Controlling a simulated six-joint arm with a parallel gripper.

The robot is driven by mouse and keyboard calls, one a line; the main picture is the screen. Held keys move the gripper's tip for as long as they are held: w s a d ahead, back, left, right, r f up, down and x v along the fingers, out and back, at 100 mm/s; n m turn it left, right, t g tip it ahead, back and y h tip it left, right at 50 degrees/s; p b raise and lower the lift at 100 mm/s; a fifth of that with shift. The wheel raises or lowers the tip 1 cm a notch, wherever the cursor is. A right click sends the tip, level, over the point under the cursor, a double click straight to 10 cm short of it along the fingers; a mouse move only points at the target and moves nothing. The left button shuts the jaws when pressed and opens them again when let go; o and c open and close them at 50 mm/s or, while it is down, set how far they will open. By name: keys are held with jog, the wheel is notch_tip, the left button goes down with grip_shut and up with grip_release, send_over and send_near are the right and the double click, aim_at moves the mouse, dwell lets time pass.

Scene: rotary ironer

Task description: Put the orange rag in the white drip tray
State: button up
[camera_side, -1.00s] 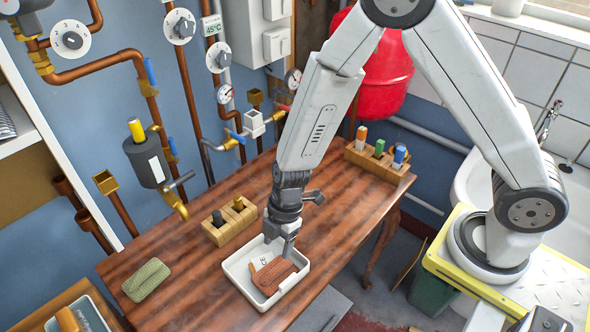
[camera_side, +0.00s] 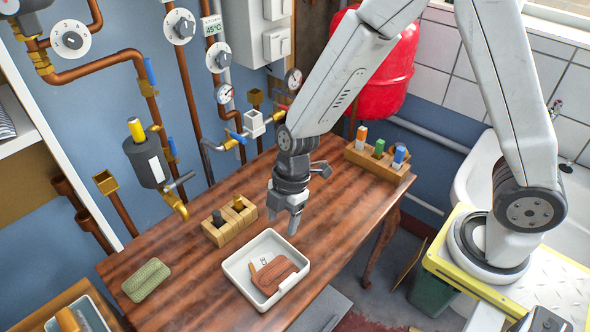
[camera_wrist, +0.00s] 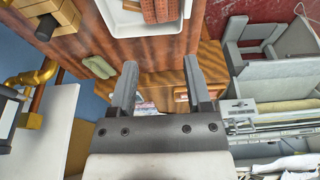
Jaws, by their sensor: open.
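The orange rag (camera_side: 273,274) lies folded inside the white drip tray (camera_side: 236,277) on the wooden table, with a pale printed label showing beside it on the tray floor. In the wrist view the rag (camera_wrist: 160,8) and the tray (camera_wrist: 118,20) show at the top edge, partly cut off. My gripper (camera_side: 283,222) is above the table, just behind the tray and clear of the rag. In the wrist view the fingers of my gripper (camera_wrist: 160,82) are apart with nothing between them.
A green cloth (camera_side: 147,280) lies on the left of the table (camera_side: 190,268). A wooden block with two holders (camera_side: 229,222) stands behind the tray, and another block with coloured items (camera_side: 379,160) stands at the back right. Pipes and valves line the wall.

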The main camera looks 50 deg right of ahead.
dwell(0.4)
jog(key=s+d+r+m+t+h, duration=0.1)
jog(key=s+d+r+m, duration=0.1)
jog(key=d+m, duration=0.5)
jog(key=s+d+r+m+t+h, duration=0.1)
jog(key=s+d+r+m, duration=0.2)
jog(key=m, duration=0.8)
jog(key=shift+s+d+r+t+h, duration=0.3)
jog(key=shift+d+r, duration=0.8)
jog(key=shift+d, duration=1)
jog(key=shift+w, duration=0.15)
